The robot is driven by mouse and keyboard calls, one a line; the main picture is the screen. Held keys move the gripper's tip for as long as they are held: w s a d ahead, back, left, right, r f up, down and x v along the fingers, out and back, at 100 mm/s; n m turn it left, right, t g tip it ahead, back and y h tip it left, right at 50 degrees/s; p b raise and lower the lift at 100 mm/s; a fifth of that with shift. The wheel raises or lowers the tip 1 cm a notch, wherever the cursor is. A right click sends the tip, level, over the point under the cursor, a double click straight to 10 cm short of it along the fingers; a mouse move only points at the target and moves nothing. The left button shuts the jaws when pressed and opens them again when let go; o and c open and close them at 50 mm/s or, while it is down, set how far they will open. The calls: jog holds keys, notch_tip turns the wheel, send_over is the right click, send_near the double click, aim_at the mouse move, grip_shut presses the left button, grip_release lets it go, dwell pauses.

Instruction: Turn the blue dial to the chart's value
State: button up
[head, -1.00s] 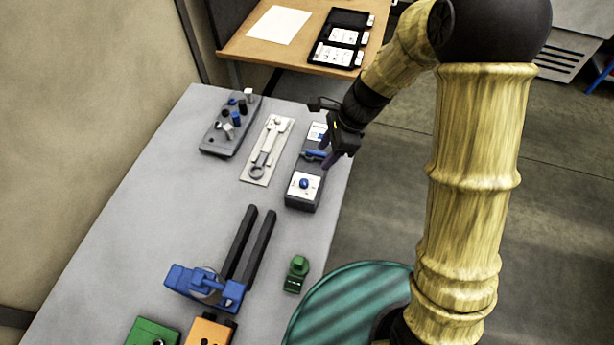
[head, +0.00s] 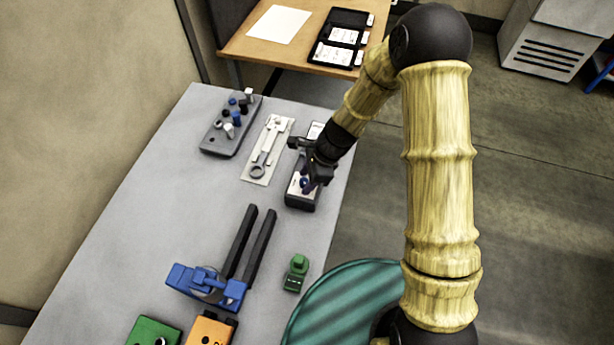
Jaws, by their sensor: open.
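The dark box (head: 300,205) with a white dial plate stands near the right edge of the grey table. The blue dial (head: 304,183) on its near end shows only in part, as my gripper covers much of it. My gripper (head: 308,187) is open, with its fingers pointing down at the dial; I cannot tell whether they touch it. The box's other blue part is hidden behind my gripper. A white label (head: 315,130) shows at the far end of the box. The dial's pointer and any chart value are too small to read.
A tray with a wrench (head: 266,152) and a grey block with several pegs (head: 230,125) lie to the left. A blue clamp (head: 205,288) and a green piece (head: 296,272) are nearer. A wooden desk (head: 262,48) with paper and a black case stands behind.

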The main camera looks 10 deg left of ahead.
grip_shut()
